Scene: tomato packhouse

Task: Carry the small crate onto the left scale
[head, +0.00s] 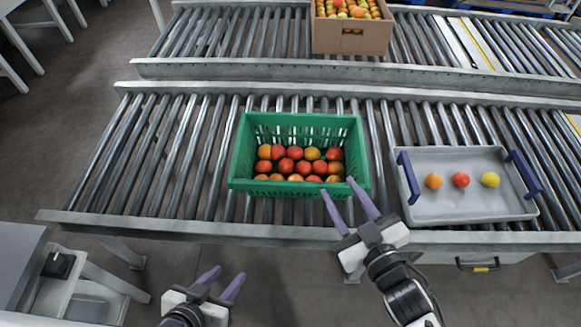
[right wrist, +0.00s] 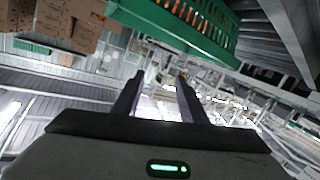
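A green slatted crate (head: 240,155) full of red and orange tomatoes stands upright on the near roller conveyor (head: 180,165). Its green wall also shows at the top of the right wrist view (right wrist: 175,28). My right gripper (head: 339,188) is open and empty at the crate's near right corner; I cannot tell whether it touches. In the right wrist view its two fingers (right wrist: 158,92) are apart with nothing between them. My left gripper (head: 229,273) is open and empty, in front of the conveyor's near edge and away from the crate. I cannot make out a scale.
A cardboard box (head: 350,40) of tomatoes is on the far conveyor. A grey cabinet (head: 20,260) stands at lower left. The rollers left of the crate are clear.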

